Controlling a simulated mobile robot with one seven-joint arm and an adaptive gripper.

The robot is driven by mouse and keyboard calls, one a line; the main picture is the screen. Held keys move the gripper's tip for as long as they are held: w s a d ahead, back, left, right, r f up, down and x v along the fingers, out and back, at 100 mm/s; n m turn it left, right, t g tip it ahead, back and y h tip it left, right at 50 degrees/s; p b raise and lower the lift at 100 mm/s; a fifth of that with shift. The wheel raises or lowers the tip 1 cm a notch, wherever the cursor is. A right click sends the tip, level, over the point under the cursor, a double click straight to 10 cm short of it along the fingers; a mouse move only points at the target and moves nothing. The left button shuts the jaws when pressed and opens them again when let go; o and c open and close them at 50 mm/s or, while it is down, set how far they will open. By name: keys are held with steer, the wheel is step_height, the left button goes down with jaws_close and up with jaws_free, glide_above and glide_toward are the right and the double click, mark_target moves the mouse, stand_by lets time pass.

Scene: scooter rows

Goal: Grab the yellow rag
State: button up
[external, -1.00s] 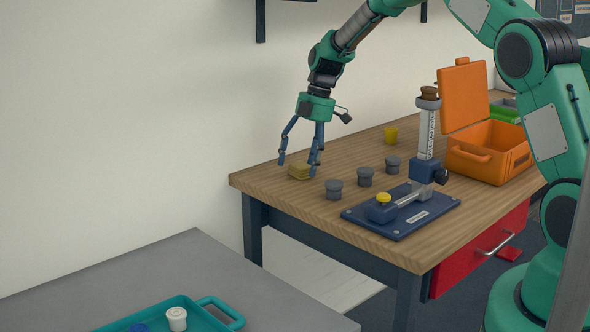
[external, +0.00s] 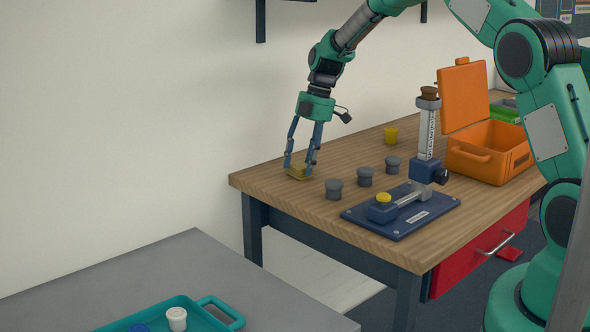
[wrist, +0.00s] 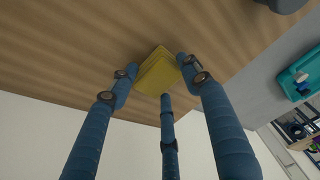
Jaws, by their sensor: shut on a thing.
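The yellow rag (external: 298,171) is a small folded pad near the far left corner of the wooden workbench (external: 270,185). My gripper (external: 298,168) points down over it, with its blue fingers closed in around the rag. In the wrist view the rag (wrist: 158,72) sits between the fingertips of my gripper (wrist: 157,77), with fingers on both sides and a third one below it. The rag appears to be still at the bench top. The fingers partly hide it in the external view.
Several grey knobs stand right of the rag, the nearest being a grey knob (external: 334,190). A teal tray (external: 190,310) lies on the grey table.

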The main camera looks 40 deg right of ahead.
mark_target(298, 166)
steer(key=shift+r+p, duration=0.3)
steer(key=shift+r, duration=0.55)
step_height(298, 166, up, 2)
steer(key=shift+r+p, duration=0.15)
steer(key=shift+p, duration=0.15)
steer(key=s+a, duration=0.1)
steer(key=s, duration=0.4)
steer(key=s+p, duration=0.1)
steer(key=s, duration=0.4)
steer(key=s+a+r, duration=0.1)
steer(key=s, duration=0.4)
steer(key=shift+s+a+p, duration=0.35)
